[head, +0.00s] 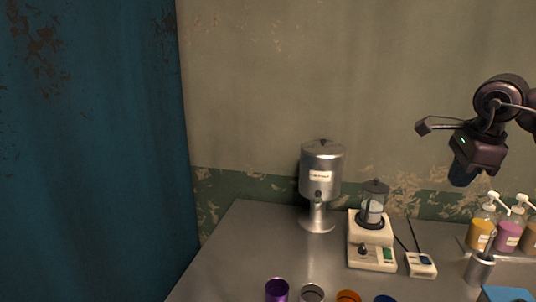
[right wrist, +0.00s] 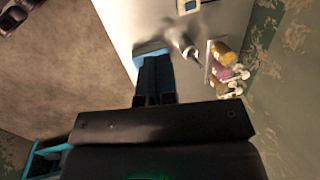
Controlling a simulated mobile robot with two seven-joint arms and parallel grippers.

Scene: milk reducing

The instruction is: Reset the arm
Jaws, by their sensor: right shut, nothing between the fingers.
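My right gripper (head: 462,174) hangs from its arm at the upper right of the head view, in the air above the right side of the table and apart from everything on it. It is shut with nothing in it. In the right wrist view its two blue fingers (right wrist: 155,78) lie side by side, and the table is below them. My left gripper is in neither view.
The steel table (head: 240,255) holds a steel dispenser (head: 320,172), a cream machine with a clear jar (head: 372,257), a small cream box (head: 421,265), pump bottles (head: 508,235), a steel cup (head: 479,271) and a blue item (head: 507,294). Several coloured cups, one purple (head: 277,290), line the front.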

